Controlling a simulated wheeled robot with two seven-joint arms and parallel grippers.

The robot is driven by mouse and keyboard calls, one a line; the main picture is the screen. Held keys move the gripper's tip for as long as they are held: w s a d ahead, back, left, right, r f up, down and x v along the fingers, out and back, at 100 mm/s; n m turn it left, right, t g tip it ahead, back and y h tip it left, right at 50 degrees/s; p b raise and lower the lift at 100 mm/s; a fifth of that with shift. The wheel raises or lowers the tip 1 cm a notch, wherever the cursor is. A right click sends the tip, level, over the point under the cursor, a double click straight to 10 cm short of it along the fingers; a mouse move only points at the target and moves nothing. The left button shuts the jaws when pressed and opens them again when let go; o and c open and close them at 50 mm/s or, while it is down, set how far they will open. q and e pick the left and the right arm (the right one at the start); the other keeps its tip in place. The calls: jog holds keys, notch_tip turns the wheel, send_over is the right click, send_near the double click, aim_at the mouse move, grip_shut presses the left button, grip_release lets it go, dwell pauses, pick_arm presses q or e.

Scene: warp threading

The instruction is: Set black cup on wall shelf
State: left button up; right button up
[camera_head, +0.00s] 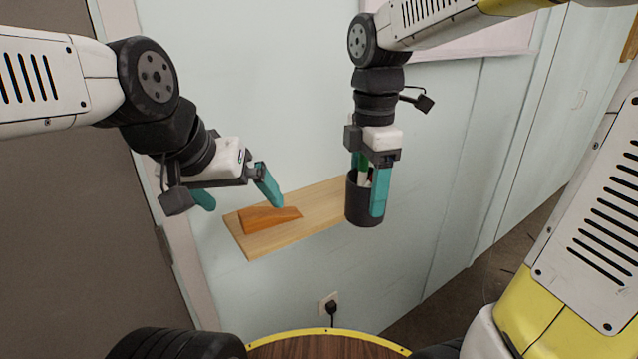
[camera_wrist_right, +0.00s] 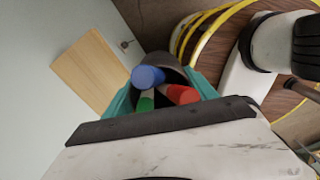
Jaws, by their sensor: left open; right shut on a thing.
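A black cup (camera_head: 362,207) with markers in it is held upright by my right gripper (camera_head: 369,190), one teal finger showing on its outer side. The right wrist view shows the cup (camera_wrist_right: 160,62) between both teal fingers, with blue, red and green marker ends inside. The wooden wall shelf (camera_head: 318,205) is behind and left of the cup in the head view; I cannot tell whether the cup touches it. My left gripper (camera_head: 236,200) is open and empty, near the shelf's left end. The shelf also shows in the right wrist view (camera_wrist_right: 93,72).
An orange-brown wooden wedge (camera_head: 268,218) lies on the shelf's left part. The shelf's right part looks bare. A power outlet with a plug (camera_head: 329,307) is on the wall below. A round wooden top with a yellow rim (camera_head: 328,345) is at the bottom.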

jog(key=w+a, duration=0.2)
jog(key=w, duration=0.2)
jog(key=w+a+f, duration=0.1)
jog(key=w+a, duration=0.1)
jog(key=w, duration=0.2)
jog(key=w+a, duration=0.2)
jog(key=w, duration=0.2)
jog(key=shift+w+a+f, duration=0.2)
jog(key=shift+w+a, duration=0.1)
jog(key=shift+w, duration=0.05)
jog(key=shift+f, duration=1.8)
jog(key=o, duration=1.5)
jog(key=shift+f, duration=0.15)
